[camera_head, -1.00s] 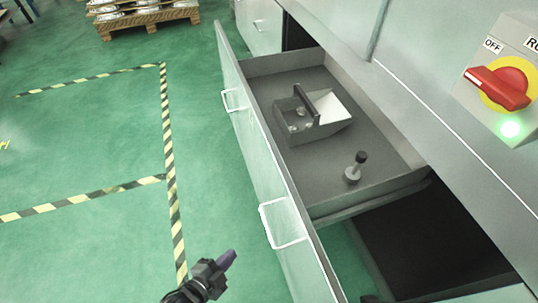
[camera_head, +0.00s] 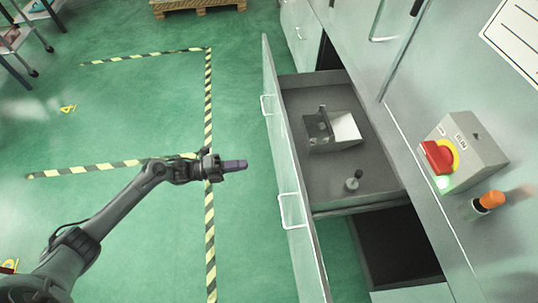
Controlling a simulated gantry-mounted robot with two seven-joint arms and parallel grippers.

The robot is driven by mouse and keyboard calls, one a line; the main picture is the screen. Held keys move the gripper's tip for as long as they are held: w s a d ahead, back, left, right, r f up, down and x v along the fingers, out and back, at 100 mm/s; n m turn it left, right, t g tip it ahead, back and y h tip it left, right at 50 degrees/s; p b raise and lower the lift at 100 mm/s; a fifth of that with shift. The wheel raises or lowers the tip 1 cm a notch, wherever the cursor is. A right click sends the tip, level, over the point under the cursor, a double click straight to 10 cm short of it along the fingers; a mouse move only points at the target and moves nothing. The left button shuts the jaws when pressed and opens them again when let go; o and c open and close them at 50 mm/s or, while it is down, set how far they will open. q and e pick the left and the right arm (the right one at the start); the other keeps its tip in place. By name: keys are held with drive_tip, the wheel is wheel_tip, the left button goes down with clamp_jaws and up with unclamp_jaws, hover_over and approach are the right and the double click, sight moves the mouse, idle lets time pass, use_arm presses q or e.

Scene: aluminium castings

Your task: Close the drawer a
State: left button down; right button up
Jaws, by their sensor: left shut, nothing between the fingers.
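The open drawer (camera_head: 375,185) sticks out to the left from the grey cabinet on the right. Its tall pale front panel (camera_head: 283,150) faces left and carries two white handles, an upper one (camera_head: 266,105) and a lower one (camera_head: 291,211). Inside lie a grey box-like carrier (camera_head: 333,132) and a small knobbed part (camera_head: 353,181). My left gripper (camera_head: 240,164) is shut and empty. It points right toward the front panel, with a gap of green floor between. My right gripper is not in view.
A control box (camera_head: 470,150) with a red rotary switch and an orange-topped button (camera_head: 489,201) sit on the cabinet at right. A dark opening (camera_head: 398,248) shows below the drawer. A wooden pallet (camera_head: 195,7) stands at the back.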

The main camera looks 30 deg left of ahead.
sight(290, 159)
use_arm(q)
drive_tip(key=b+x, duration=0.3)
drive_tip(key=x, duration=1)
drive_tip(key=shift+w+d, duration=0.2)
drive_tip(key=shift+d, duration=0.2)
